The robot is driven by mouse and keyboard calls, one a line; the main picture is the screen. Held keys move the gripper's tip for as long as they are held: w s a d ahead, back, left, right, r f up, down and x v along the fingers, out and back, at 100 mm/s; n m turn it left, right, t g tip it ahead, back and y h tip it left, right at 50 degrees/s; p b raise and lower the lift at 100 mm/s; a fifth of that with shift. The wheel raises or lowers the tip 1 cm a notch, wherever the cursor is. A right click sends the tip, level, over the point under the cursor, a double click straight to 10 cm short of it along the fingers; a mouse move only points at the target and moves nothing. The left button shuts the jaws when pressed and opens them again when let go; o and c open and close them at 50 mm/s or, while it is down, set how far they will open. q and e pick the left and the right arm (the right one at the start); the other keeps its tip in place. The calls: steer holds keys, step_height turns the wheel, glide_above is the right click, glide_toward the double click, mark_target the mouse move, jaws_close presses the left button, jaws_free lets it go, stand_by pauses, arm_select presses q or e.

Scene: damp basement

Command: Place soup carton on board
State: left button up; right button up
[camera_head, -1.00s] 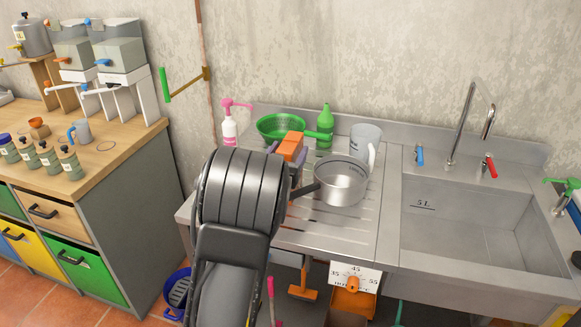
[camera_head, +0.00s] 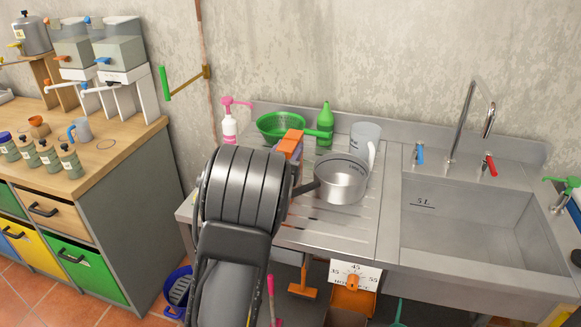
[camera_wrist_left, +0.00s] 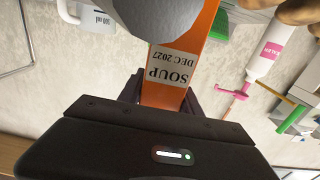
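The soup carton is orange, and its top (camera_head: 290,137) shows just beyond my left arm in the head view. In the left wrist view its orange face (camera_wrist_left: 205,35) bears an upside-down "SOUP DEC 2027" label, and a grey shape covers part of it. My left gripper (camera_wrist_left: 162,97) has a dark finger on each side of the carton and is shut on it. The ribbed steel draining board (camera_head: 335,236) lies left of the sink. I cannot tell whether the carton touches it. My right gripper is out of view.
A steel pan (camera_head: 341,183) stands close right of the carton. The sink (camera_head: 470,225) is right. The board's front right is clear.

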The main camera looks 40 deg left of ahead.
arm_select(q)
jaws_close()
steer(key=shift+r, duration=0.15)
stand_by(0.6)
step_height(320, 180, up, 10)
steer(key=shift+f, duration=0.1)
stand_by(0.4)
stand_by(0.5)
